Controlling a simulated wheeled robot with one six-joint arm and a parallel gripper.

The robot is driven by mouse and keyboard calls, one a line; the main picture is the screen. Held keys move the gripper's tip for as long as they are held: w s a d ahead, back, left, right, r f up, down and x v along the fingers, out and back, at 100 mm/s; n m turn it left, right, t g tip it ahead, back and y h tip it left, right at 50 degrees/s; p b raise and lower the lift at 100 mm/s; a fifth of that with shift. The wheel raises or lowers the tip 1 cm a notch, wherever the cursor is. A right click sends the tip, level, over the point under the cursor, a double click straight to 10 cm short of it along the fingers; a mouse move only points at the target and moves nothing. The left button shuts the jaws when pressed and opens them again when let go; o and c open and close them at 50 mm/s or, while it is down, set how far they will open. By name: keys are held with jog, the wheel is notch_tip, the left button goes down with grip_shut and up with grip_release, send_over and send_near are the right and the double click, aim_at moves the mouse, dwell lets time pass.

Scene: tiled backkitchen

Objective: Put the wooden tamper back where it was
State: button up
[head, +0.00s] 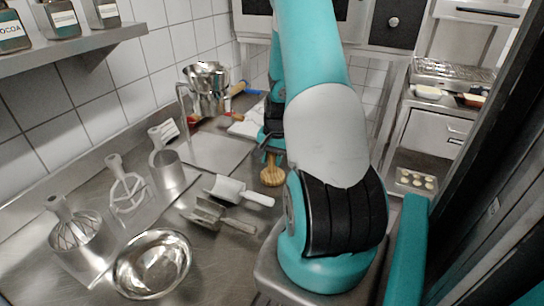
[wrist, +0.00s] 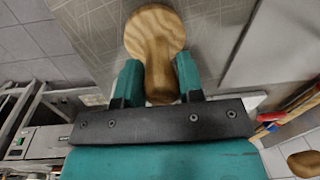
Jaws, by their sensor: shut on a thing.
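The wooden tamper (wrist: 155,32) is light wood with a round, wide end and a narrower neck. In the wrist view its neck lies between the two teal fingers of my gripper (wrist: 158,78), which is shut on it. In the head view the tamper (head: 271,176) hangs below my gripper (head: 271,146), over the steel counter right of the scoops. I cannot tell whether its wide end touches the counter. My arm hides part of the counter behind it.
Two scoops (head: 240,191) lie left of the tamper. A steel bowl (head: 152,264), a whisk (head: 73,229) and a metal jug (head: 205,88) stand further left and back. A flat grey sheet (head: 212,155) lies behind the scoops. Bare counter (head: 220,245) shows in front.

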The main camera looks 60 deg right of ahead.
jog(key=shift+f, duration=0.15)
jog(key=o, duration=1.1)
